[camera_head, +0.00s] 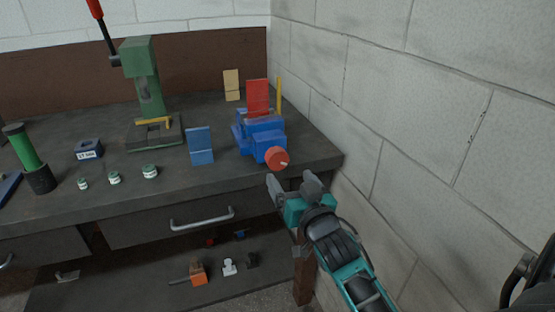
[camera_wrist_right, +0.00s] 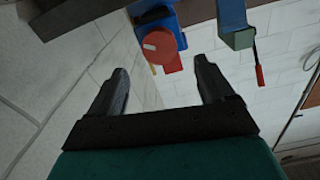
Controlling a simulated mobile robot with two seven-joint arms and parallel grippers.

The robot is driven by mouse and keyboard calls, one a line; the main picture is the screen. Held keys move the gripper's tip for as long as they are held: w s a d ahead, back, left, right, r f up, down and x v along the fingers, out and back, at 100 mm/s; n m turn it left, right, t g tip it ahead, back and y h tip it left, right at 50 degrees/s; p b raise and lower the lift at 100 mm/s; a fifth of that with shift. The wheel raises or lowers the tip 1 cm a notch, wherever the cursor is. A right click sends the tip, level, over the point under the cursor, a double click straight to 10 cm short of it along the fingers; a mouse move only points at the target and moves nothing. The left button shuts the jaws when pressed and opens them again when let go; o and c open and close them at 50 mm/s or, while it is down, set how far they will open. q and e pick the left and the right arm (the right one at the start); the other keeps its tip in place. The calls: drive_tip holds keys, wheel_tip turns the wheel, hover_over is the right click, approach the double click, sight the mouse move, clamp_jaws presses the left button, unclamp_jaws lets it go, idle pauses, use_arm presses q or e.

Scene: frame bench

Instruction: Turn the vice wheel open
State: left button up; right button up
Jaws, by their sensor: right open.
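The blue vice (camera_head: 262,135) stands on the bench near its right front corner. Its round red wheel (camera_head: 276,157) faces the front and has a small pale mark or knob. My right gripper (camera_head: 293,178) is open and empty, in front of and a little below the wheel, apart from it. In the right wrist view the wheel (camera_wrist_right: 158,47) shows ahead of the two spread fingers (camera_wrist_right: 163,85), with the vice body (camera_wrist_right: 152,10) behind it. My left gripper is in neither view.
On the bench (camera_head: 220,180) stand a green press (camera_head: 145,75) with a red-tipped lever, a blue block (camera_head: 201,145), small jars (camera_head: 150,171) and a green cylinder (camera_head: 22,146). A drawer handle (camera_head: 202,219) sticks out below. The white wall (camera_head: 400,110) is close on the right.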

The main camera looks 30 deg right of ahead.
sight(279, 162)
drive_tip(key=x, duration=0.9)
drive_tip(key=shift+w+d, duration=0.15)
